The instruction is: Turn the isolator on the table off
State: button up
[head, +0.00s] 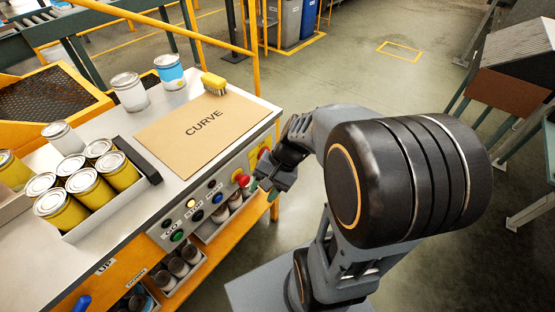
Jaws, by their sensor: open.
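The table's front panel carries a row of controls. A red mushroom-like knob (241,179) sticks out near the panel's right end. Right of it is a yellow plate (256,158) with a small red part, partly hidden by my gripper; I take this for the isolator, but its handle position cannot be told. My gripper (263,188) is open, in front of the panel's right end, just right of the red knob. Its fingers look empty and small in this view. Whether they touch the panel cannot be told.
Coloured buttons (196,215) line the panel left of the knob. On the table (127,220) are a "CURVE" board (190,140), a brush (214,84), several tins and a tray of yellow tins. Bins of parts sit below.

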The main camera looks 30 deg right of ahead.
jog(key=w+d+f+m+t+b, duration=0.2)
jog(key=w+d+f+m+t, duration=0.3)
jog(key=d+f+m+t, duration=0.5)
jog(key=w+d+f+m+t+b, duration=0.2)
jog(key=w+d+f+m+t, duration=0.4)
jog(key=m, duration=0.7)
jog(key=r+x, duration=0.2)
jog(key=x, duration=0.8)
jog(key=shift+w+t+y, duration=0.4)
jog(key=shift+c, duration=0.3)
grip_shut()
